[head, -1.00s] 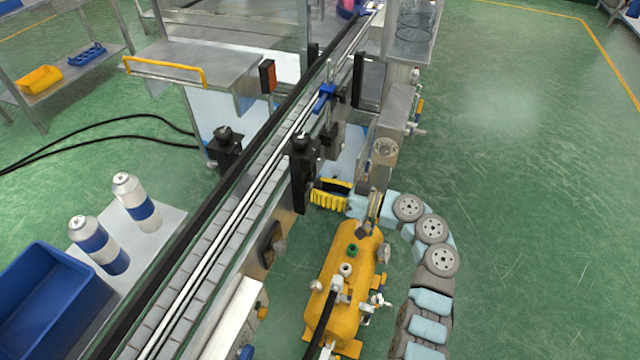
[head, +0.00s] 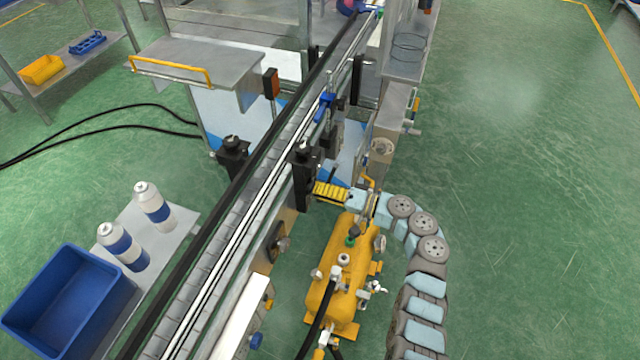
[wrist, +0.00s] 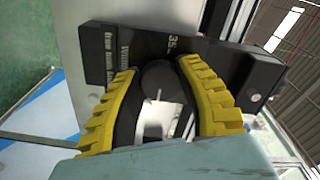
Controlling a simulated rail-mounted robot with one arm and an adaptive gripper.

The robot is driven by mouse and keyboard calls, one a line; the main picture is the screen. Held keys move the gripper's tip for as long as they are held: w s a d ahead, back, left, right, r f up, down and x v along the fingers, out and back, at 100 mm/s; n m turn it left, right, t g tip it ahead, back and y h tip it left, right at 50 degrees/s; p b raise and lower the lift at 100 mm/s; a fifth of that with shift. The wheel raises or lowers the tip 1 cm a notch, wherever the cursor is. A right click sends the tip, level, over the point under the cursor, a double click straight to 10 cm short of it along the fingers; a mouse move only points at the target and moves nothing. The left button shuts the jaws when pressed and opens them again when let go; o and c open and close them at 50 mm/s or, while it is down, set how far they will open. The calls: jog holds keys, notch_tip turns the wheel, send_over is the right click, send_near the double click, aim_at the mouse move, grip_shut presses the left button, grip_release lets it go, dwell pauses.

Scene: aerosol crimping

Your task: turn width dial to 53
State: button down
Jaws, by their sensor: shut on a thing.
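The width dial is a dark round knob (wrist: 158,78) on a black panel (wrist: 105,55) in the wrist view. The panel carries small white lettering and digits that look like 35, tilted and partly cut off, so I cannot read them surely. My gripper (wrist: 157,70) has its two yellow ribbed fingers on either side of the knob, shut on it. In the head view my gripper (head: 331,192) reaches the conveyor's right side beside a black block (head: 304,178); the dial itself is hidden there.
A yellow tank (head: 338,280) with valves stands just below my arm. The conveyor (head: 255,195) runs diagonally. Two white-and-blue cans (head: 122,246) and a blue bin (head: 62,300) are at left. The floor (head: 530,200) at right is clear.

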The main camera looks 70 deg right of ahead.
jog(key=shift+m+p, duration=0.5)
jog(key=shift+m, duration=0.1)
jog(key=c, duration=0.6)
grip_release()
jog(key=shift+w+a, duration=0.1)
jog(key=s, duration=1.2)
jog(key=shift+d, duration=0.2)
